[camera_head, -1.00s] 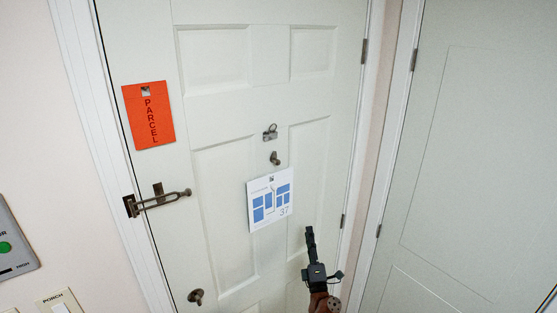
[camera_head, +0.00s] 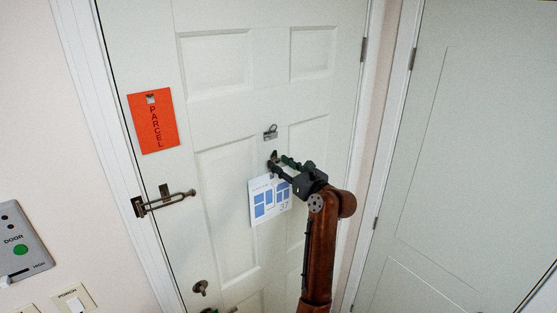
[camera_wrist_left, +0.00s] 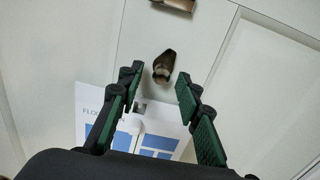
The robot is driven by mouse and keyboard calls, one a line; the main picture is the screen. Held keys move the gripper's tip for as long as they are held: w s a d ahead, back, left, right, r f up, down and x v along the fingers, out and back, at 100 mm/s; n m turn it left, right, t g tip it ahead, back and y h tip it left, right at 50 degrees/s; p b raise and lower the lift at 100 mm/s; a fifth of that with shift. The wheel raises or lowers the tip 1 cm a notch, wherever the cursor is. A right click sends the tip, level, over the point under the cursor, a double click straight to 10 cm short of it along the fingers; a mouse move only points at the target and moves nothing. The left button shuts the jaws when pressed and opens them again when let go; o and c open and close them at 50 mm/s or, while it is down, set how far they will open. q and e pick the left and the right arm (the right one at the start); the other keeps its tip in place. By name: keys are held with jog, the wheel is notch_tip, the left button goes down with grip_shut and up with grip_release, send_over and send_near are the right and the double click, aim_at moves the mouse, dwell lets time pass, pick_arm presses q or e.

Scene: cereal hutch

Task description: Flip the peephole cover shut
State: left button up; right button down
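How far the cover is swung is hard to tell. My left gripper (camera_head: 277,166) is open and empty, just below and in front of the fitting. In the wrist view its fingers (camera_wrist_left: 160,75) stand apart on either side of the fitting, with no clear contact.
The floor-plan card (camera_head: 270,200) hangs right below the fitting, partly behind my gripper. A hook plate (camera_head: 270,132) is above. An orange parcel tag (camera_head: 153,123), a door latch (camera_head: 163,202) and a knob (camera_head: 200,287) are to the left. A wall panel (camera_head: 20,245) is at far left.

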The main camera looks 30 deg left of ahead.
pick_arm(q)
jog(key=shift+w+a, duration=0.3)
jog(key=shift+a, duration=0.35)
jog(key=shift+c, duration=0.4)
grip_shut()
